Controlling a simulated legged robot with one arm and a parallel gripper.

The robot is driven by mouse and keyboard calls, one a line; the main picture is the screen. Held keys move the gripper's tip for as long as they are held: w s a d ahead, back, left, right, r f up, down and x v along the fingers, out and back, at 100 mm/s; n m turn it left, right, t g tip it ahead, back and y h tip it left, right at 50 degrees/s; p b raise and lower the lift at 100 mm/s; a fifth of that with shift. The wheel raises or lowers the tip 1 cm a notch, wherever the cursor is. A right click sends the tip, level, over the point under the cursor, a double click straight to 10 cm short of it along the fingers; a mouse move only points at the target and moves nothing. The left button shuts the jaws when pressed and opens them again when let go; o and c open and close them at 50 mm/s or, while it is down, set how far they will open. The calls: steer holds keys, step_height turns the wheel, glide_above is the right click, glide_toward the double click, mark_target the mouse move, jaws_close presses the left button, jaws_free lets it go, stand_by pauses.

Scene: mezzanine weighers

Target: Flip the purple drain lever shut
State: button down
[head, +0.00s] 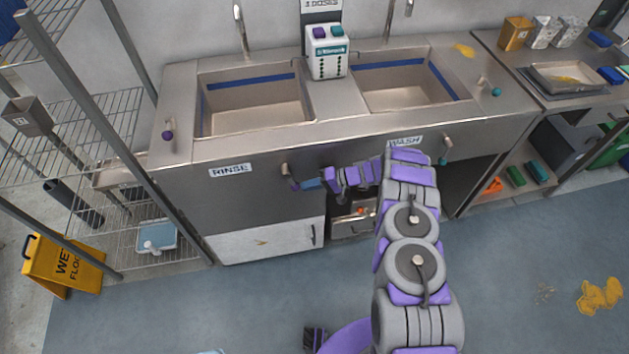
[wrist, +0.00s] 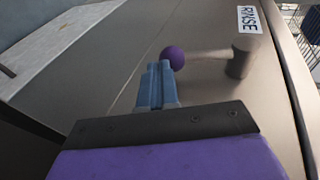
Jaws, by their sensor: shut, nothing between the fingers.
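The purple drain lever (head: 286,172) is on the front panel of the sink unit, to the right of the RINSE label (head: 230,170). In the head view its handle hangs down from its pivot. In the wrist view its purple ball (wrist: 172,57) ends a metal arm that runs right to the pivot (wrist: 239,63). My gripper (head: 299,185) is shut and empty. Its blue fingertips (wrist: 158,68) are right beside the ball; I cannot tell whether they touch it. The fingers partly cover the ball's lower left edge in the wrist view.
Another purple knob (head: 168,134) is at the left counter edge. Teal-ended levers are at the WASH side (head: 443,160) and on the counter (head: 495,91). A white panel (head: 265,242) is below the lever. A wire rack (head: 100,140) and yellow sign (head: 62,264) stand left.

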steer(key=shift+s+a+f, duration=0.25)
steer(key=shift+a+f, duration=0.25)
steer(key=shift+a, duration=0.3)
steer(key=shift+s+a+f, duration=0.2)
steer(key=shift+a+f, duration=0.3)
steer(key=shift+a, duration=0.25)
steer(key=shift+b, duration=0.3)
steer(key=w+d+f+p, duration=0.1)
steer(key=d+f, duration=0.1)
steer(key=d, duration=1.1)
steer(key=shift+d+f, duration=0.15)
steer(key=shift+d, duration=0.25)
steer(key=shift+w, duration=0.15)
